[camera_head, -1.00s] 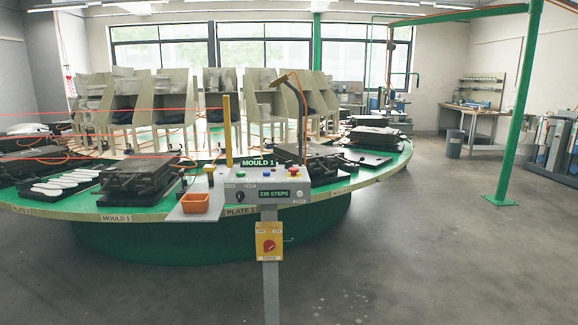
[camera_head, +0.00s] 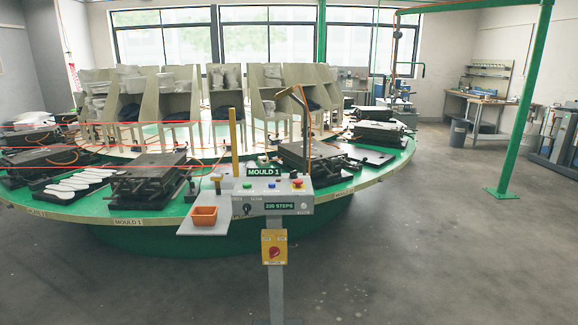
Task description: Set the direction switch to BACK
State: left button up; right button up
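The control console (camera_head: 275,200) stands on a grey post in front of the carousel. It has a small black knob (camera_head: 247,209) at its left front, a green display marked with STEPS (camera_head: 279,206), and coloured buttons on top. A yellow box (camera_head: 265,261) with a red rotary knob (camera_head: 275,253) hangs on the post below. The small labels at both knobs are too small to read, so I cannot tell which is the direction switch or where it points. Neither of my grippers is in view.
The round green carousel (camera_head: 110,214) carries black moulds (camera_head: 150,183) and white insoles (camera_head: 80,181). An orange bin (camera_head: 204,215) sits on a grey shelf left of the console. A green pillar (camera_head: 524,110) stands at right. The floor (camera_head: 400,265) in front and to the right is clear.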

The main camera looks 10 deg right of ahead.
aim_at(293, 175)
jog(key=i+j, duration=0.15)
jog(key=i, duration=0.25)
jog(key=i+j, duration=0.2)
jog(key=i, duration=0.2)
jog(key=i+j, duration=0.15)
jog(key=i, duration=0.25)
jog(key=u, duration=0.05)
